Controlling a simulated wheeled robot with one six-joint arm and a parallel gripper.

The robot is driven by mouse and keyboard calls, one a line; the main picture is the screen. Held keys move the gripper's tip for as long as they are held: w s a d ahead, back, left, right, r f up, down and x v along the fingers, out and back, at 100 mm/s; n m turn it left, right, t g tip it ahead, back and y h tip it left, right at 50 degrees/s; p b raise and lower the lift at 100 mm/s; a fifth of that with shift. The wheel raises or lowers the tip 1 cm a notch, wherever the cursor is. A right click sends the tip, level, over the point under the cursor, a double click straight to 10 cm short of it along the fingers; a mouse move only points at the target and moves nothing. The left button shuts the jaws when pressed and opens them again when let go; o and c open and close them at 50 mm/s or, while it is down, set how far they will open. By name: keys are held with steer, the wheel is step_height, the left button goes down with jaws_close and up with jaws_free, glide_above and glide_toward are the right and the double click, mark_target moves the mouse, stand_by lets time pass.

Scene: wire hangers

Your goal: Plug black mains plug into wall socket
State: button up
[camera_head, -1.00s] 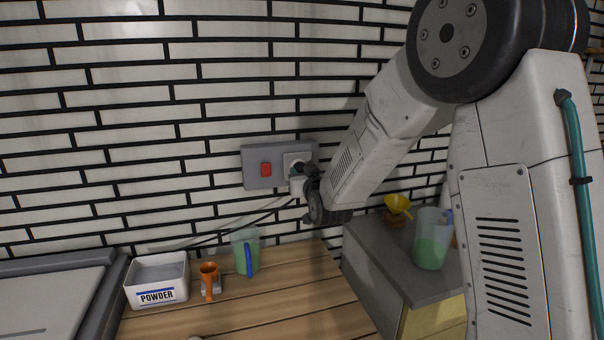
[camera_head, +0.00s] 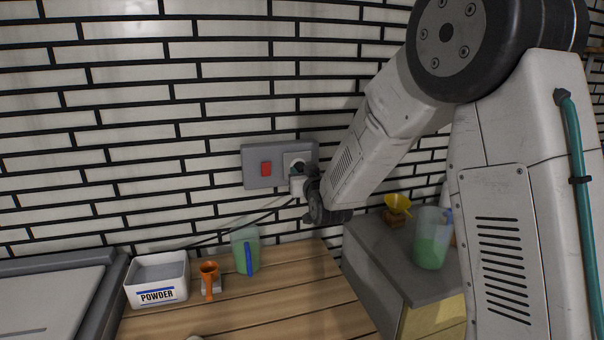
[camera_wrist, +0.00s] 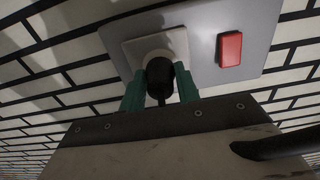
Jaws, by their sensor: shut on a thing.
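The wall socket is on a grey plate (camera_head: 262,178) on the brick wall, with a red switch (camera_head: 266,169) on its left in the head view. In the wrist view the white socket (camera_wrist: 138,52) faces me, with the red switch (camera_wrist: 230,48) to its right. My gripper (camera_wrist: 158,92) has its green fingers shut on the black mains plug (camera_wrist: 158,76), right in front of the socket. Whether the plug's pins are in the socket is hidden. In the head view my gripper (camera_head: 299,170) covers part of the socket. A black cable (camera_head: 265,213) runs down left from it.
A wooden counter (camera_head: 290,300) below holds a white powder box (camera_head: 157,282), an orange scoop (camera_head: 209,275) and a green measuring jug (camera_head: 245,252). On the right, a grey worktop (camera_head: 385,262) holds a yellow funnel (camera_head: 397,204) and another green jug (camera_head: 432,240).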

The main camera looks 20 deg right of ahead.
steer(key=shift+w, duration=0.55)
steer(key=o, duration=1)
steer(key=s, duration=0.7)
steer(key=shift+s, duration=0.4)
